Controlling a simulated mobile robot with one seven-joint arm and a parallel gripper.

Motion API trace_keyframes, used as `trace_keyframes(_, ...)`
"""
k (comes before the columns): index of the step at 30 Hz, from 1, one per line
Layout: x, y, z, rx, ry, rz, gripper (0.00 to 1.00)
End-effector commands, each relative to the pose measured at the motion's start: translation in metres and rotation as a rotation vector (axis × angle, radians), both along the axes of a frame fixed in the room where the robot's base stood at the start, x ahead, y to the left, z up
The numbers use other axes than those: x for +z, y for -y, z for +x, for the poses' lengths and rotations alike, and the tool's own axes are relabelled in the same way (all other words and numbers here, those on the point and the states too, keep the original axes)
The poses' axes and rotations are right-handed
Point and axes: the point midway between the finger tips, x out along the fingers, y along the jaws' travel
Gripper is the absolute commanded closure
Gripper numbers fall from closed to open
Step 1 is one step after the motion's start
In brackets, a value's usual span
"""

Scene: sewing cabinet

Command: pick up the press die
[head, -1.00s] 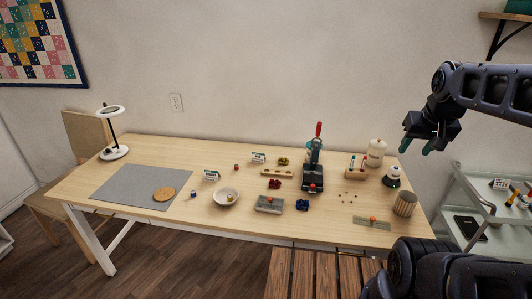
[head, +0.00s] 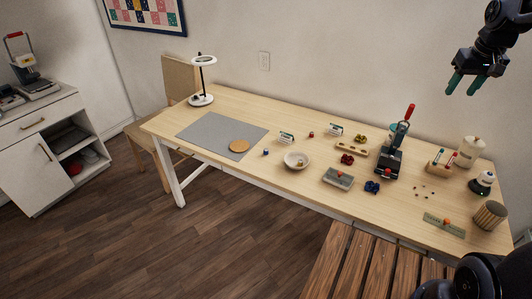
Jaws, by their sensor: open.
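My gripper (head: 465,84) is at the upper right, open and empty. Its green-tipped fingers point down, in front of the wall and well above the table. I cannot tell for certain which small piece is the press die. A black hand press (head: 388,163) with a red-tipped lever stands on the table, with a small red-topped piece (head: 388,172) at its base. Other small pieces are a blue one (head: 266,152) by the mat, a red one (head: 311,134) behind the bowl, and a wooden holder (head: 359,150) left of the press. A grey tray (head: 338,179) lies in front.
The long wooden table (head: 290,198) also holds a grey mat (head: 205,128), a lamp (head: 201,98), a bowl (head: 297,158), blue pieces (head: 372,187), a ribbed cup (head: 488,215) and a jar (head: 467,150). A slatted bench (head: 365,265) stands in front. A white cabinet (head: 50,165) is at left.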

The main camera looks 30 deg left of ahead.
Motion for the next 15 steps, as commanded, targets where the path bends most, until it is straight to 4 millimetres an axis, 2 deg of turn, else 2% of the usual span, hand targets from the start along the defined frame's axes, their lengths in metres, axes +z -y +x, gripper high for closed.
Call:
trace_keyframes(1, -0.003, -0.016, 0.012, 0.029, -0.010, -0.006, 0.53)
trace_keyframes(6, -0.012, -0.067, 0.045, 0.121, -0.033, -0.023, 0.53)
trace_keyframes(15, -0.043, -0.170, 0.090, 0.282, -0.072, -0.052, 0.53)
